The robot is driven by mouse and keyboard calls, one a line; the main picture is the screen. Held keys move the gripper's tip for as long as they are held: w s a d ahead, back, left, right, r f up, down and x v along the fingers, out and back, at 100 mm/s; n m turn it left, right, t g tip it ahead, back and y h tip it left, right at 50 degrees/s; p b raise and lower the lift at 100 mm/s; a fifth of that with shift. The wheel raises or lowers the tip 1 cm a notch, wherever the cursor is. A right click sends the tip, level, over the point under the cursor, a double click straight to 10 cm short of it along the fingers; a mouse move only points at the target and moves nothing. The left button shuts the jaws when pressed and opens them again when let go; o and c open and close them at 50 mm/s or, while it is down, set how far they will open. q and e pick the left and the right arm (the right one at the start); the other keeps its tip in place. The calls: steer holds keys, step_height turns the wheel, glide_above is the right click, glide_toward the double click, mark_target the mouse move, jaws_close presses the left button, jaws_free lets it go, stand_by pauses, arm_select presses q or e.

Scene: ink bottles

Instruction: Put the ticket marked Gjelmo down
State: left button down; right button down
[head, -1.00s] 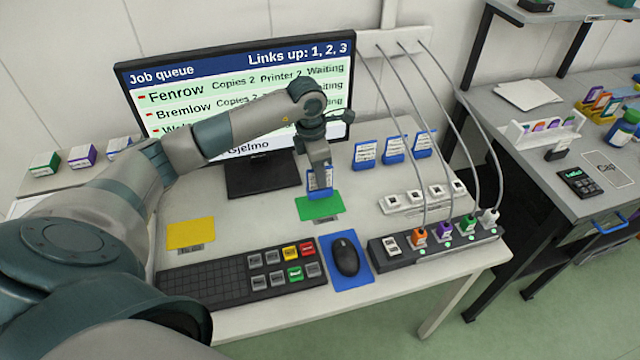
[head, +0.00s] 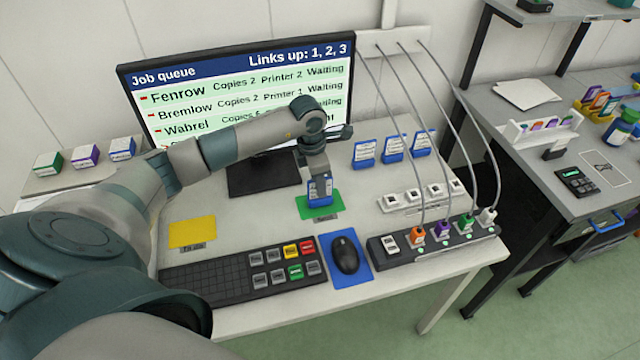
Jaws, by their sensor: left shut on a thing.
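My left gripper (head: 318,176) is shut on a ticket (head: 319,192), a white card in a blue holder. It holds the ticket upright at the green mat (head: 333,208); I cannot tell if its base touches the mat. The name on the held ticket is too small to read. Several other tickets in blue holders (head: 393,148) stand in a row to the right of the gripper. The monitor (head: 240,85) shows a job queue with Fenrow, Bremlow and Wabrel; my arm hides its lower part. My right gripper is not in view.
A yellow mat (head: 192,232) lies at the left, with a keyboard (head: 235,275) and a mouse (head: 345,255) on a blue pad in front. A power strip with plugs (head: 435,240) and a white socket strip (head: 415,198) are at the right.

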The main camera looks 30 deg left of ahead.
arm_select(q)
steer(key=shift+f, duration=0.15)
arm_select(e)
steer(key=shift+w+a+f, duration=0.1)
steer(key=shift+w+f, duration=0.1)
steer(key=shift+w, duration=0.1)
arm_select(q)
steer(key=c, duration=1.8)
jaws_free()
steer(key=shift+c, duration=0.2)
steer(key=shift+r, duration=0.2)
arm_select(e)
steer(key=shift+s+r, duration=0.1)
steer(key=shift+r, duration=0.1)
